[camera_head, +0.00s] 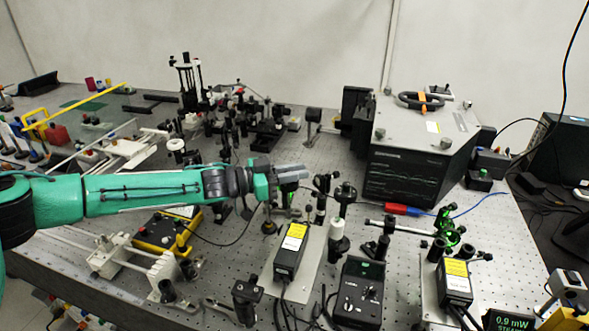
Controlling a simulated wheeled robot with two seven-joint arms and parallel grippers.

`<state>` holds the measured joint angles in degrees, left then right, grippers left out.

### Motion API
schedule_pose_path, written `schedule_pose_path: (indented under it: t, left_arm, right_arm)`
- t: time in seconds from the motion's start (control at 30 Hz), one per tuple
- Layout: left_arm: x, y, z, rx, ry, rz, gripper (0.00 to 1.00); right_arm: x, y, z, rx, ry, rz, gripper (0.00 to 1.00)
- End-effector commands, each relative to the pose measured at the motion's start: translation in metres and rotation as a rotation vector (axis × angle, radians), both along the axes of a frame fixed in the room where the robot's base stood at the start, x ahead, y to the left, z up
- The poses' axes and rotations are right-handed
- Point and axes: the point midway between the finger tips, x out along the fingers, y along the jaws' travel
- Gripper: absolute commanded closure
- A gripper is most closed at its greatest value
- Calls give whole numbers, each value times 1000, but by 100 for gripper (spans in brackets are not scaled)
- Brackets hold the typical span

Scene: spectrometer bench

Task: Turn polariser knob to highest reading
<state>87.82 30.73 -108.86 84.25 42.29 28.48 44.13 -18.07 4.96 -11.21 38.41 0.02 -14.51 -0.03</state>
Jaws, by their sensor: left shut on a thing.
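My left arm reaches in from the left, and my left gripper (300,174) is over the middle of the bench. Its grey fingers are closed at a small black optical mount (322,184). The polariser knob is hidden between or behind the fingers, so its angle cannot be read. A dark display (510,321) at the bottom right edge shows 0.9 mW in green, with a cut-off word below it. My right gripper is not in view.
Black boxes with yellow labels (291,246) (455,281) stand in front of the gripper and at right. A black control box (359,292) is at front centre. A large grey instrument (420,150) stands behind right. Posts and cables crowd the perforated bench.

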Motion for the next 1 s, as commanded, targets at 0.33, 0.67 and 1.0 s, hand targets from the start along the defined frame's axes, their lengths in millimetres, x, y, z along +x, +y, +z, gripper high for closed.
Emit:
schedule_pose_path:
  t: [0.33, 0.67, 1.0]
  left_arm:
    - [-3, -2, 2, 0, -1, -174, 100]
    - [-5, -2, 1, -1, 0, -274, 100]
    - [-5, -1, 1, -1, -1, -285, 100]
  right_arm:
    - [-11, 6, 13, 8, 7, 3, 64]
    - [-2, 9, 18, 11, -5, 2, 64]
    - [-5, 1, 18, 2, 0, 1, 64]
